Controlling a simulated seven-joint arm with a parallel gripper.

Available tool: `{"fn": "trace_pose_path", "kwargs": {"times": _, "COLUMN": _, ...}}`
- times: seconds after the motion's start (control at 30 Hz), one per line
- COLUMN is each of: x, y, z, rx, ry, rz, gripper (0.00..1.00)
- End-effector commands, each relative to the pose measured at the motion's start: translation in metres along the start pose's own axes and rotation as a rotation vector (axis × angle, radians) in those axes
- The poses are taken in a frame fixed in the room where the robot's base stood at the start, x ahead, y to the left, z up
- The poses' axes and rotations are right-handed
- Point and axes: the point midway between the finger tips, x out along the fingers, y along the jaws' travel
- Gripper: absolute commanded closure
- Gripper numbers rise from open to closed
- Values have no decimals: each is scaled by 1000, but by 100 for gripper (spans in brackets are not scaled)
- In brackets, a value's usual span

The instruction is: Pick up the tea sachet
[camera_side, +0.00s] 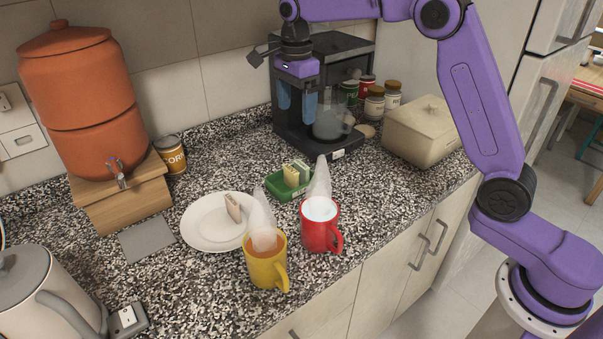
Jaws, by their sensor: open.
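A small green tray (277,186) on the speckled counter holds several upright packets that look like tea sachets (297,173), pale and yellowish. Another small brownish flat piece (233,207) stands on the white plate (205,232); I cannot tell whether it is a sachet. My gripper (297,117) points down with its two blue fingers apart and nothing seen between them. It is above and behind the green tray in the picture, in front of the black coffee machine, and apart from the packets.
A steaming yellow mug (262,268) and red mug (317,235) stand in front of the tray. The coffee machine (345,65) is behind, with jars (374,105) and a beige box (425,130) to its right. The kettle (40,290) is at lower left.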

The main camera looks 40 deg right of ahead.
Motion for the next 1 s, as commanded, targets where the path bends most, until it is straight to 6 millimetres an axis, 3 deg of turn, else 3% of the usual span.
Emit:
{"fn": "trace_pose_path", "kwargs": {"times": 0.5, "x": 94, "y": 1, "z": -1, "rx": -3, "ry": 1, "rz": 4, "gripper": 17}}
{"fn": "trace_pose_path", "kwargs": {"times": 0.87, "x": 122, "y": 0, "z": -4, "rx": -3, "ry": 1, "rz": 2, "gripper": 17}}
{"fn": "trace_pose_path", "kwargs": {"times": 1.0, "x": 142, "y": 0, "z": -9, "rx": -3, "ry": 1, "rz": 4, "gripper": 17}}
